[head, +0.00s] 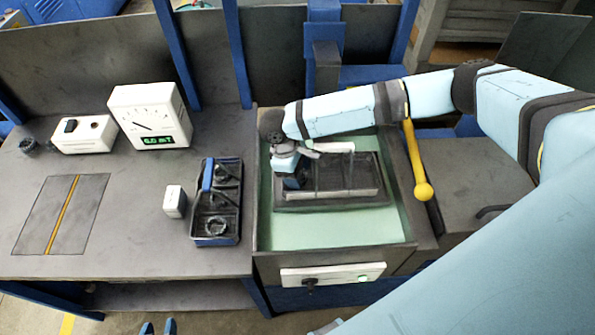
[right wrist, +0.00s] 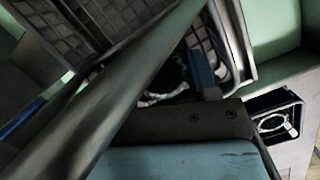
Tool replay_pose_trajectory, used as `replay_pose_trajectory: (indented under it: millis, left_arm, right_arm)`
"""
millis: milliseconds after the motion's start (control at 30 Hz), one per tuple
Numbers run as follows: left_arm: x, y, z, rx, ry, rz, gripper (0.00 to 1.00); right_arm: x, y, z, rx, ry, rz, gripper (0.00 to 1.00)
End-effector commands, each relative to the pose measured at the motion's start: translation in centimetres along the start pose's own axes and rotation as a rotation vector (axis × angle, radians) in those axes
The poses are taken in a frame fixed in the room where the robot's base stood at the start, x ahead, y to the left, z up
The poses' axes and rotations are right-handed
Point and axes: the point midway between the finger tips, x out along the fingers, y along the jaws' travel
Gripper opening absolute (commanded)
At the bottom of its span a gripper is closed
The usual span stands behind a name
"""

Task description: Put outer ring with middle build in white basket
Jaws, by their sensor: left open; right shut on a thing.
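My right gripper (head: 287,178) reaches down at the left end of a wire basket with a pale rim (head: 345,194), inside the green-lined machine bay. It is shut on a dark ring with a light edge (right wrist: 163,97), which shows beside its blue finger (right wrist: 200,70) in the right wrist view. The ring is mostly hidden, and I cannot tell whether it touches the basket floor.
A blue-handled black bin (head: 198,228) holding ring parts stands left of the bay. A small white box (head: 175,202), a meter (head: 150,117) and a white switch box (head: 84,135) are on the table. A yellow lever (head: 415,160) stands right of the bay.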

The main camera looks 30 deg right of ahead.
Motion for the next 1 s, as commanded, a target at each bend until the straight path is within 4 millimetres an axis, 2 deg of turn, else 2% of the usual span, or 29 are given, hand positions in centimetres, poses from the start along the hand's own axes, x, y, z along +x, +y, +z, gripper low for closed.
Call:
replay_pose_trajectory:
  millis: [67, 100, 167, 200, 467, 567, 1000]
  left_arm:
    - [-0.1, 0.0, -0.1, 0.000, 0.000, 0.000, 0.43]
    - [-0.1, 0.0, 0.0, 0.000, 0.000, 0.001, 0.43]
    - [-0.1, 0.1, 0.0, 0.000, 0.000, 0.001, 0.43]
    - [-0.1, 0.1, 0.0, 0.000, 0.000, 0.001, 0.43]
    - [0.0, 0.1, 0.1, -0.001, 0.000, 0.001, 0.43]
    - [0.1, 0.1, 0.2, -0.001, 0.000, 0.001, 0.43]
    - [0.7, 0.3, 1.1, -0.003, -0.003, 0.007, 0.43]
  right_arm:
    - [0.2, 0.0, -0.1, 0.000, -0.001, 0.000, 0.24]
    - [0.2, 0.0, -0.1, 0.000, 0.000, 0.000, 0.63]
    - [0.2, 0.0, -0.1, 0.000, 0.000, 0.000, 0.77]
    - [0.2, 0.0, -0.1, 0.000, 0.000, 0.000, 0.80]
    - [0.0, 0.0, 0.0, 0.001, 0.001, 0.001, 0.80]
    - [-0.9, 0.0, -0.1, 0.000, 0.003, 0.000, 0.80]
    - [-9.7, 0.0, -0.1, 0.000, 0.003, 0.000, 0.80]
